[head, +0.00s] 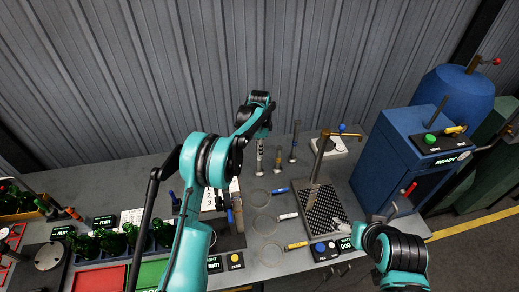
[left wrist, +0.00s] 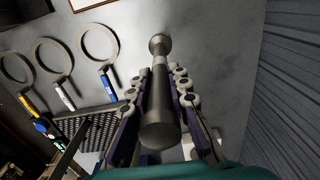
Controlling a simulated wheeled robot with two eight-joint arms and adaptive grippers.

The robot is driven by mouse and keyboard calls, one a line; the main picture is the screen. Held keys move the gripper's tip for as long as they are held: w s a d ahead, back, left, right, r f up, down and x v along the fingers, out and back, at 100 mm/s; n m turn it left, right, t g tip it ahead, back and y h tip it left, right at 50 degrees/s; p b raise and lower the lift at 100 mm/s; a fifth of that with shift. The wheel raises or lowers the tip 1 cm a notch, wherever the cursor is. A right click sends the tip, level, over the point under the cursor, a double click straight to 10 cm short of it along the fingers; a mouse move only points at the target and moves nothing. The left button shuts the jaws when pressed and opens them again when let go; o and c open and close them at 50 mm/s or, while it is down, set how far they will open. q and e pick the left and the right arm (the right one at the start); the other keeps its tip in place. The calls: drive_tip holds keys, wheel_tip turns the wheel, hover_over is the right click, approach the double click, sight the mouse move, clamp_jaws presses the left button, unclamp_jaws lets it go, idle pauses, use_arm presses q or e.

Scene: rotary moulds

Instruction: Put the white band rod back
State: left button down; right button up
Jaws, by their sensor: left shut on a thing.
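The white band rod (head: 259,158) is a slim grey rod in the jaws of my left gripper (head: 261,133), at the back middle of the bench in the head view. It points down, roughly upright. The left wrist view shows the grey rod (left wrist: 160,110) between both fingers, with a pale band and a round foot at its far end. I cannot tell whether the foot touches the bench. A yellow-banded rod (head: 278,159) and a blue-banded rod (head: 294,142) stand to its right.
Three rings with blue (head: 280,190), white (head: 288,216) and yellow (head: 296,245) handles lie in front. A checkered plate (head: 325,224) with a brown post is right of them. A blue machine (head: 400,150) stands at the right. Green bottles (head: 110,241) stand at the left.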

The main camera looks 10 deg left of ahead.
use_arm(q)
drive_tip(key=shift+f, duration=0.15)
drive_tip(key=c, duration=1.4)
unclamp_jaws()
drive_tip(key=shift+c, duration=0.2)
wheel_tip(320, 180, up, 12)
drive_tip(key=shift+r, duration=0.2)
drive_tip(key=shift+s+f, duration=0.1)
